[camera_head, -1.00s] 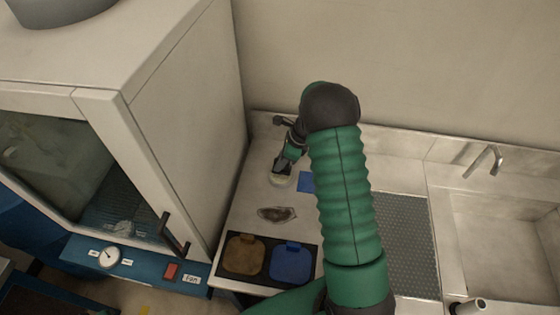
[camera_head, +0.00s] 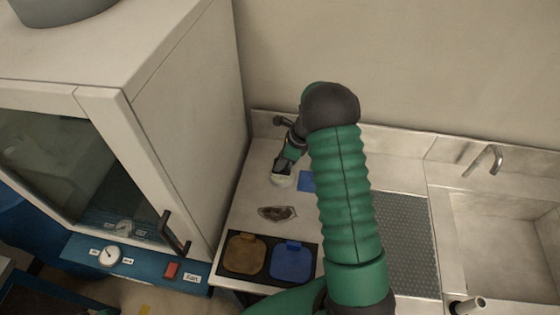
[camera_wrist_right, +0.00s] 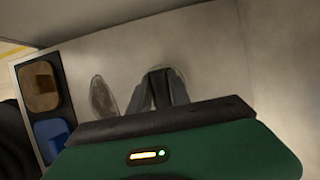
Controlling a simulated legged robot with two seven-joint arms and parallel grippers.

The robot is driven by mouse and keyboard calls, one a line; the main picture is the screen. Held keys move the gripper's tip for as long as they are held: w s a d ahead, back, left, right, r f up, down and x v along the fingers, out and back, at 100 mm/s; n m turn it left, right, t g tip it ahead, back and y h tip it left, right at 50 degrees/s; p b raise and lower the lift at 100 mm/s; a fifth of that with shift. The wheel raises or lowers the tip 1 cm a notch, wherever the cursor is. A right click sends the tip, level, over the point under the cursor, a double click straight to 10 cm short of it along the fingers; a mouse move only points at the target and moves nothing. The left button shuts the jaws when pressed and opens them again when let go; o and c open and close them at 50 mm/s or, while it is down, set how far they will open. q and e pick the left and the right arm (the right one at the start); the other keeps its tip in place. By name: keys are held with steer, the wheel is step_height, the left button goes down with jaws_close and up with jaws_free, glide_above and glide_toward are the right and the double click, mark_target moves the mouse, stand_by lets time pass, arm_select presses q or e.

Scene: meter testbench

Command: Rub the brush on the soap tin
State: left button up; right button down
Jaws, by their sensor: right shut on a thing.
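My right gripper (camera_head: 283,172) is at the back left of the counter, pointing down. It is shut on a dark piece, which I take to be the brush (camera_wrist_right: 158,84); the fingers hide most of it. A pale round thing, likely the soap tin (camera_head: 281,181), lies directly under the fingertips. Its rim also shows around the fingers in the right wrist view. I cannot tell whether the brush touches it. My left gripper is not in view.
A dark oval patch or dish (camera_head: 277,213) lies in front of the gripper. A black tray (camera_head: 267,261) holds a brown and a blue square piece. A white cabinet (camera_head: 190,110) stands close on the left. A sink (camera_head: 505,235) is at right.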

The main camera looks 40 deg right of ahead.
stand_by(0.5)
step_height(320, 180, up, 3)
steer(key=p, duration=0.3)
step_height(320, 180, up, 4)
steer(key=p, duration=0.3)
steer(key=shift+f, duration=0.1)
stand_by(0.4)
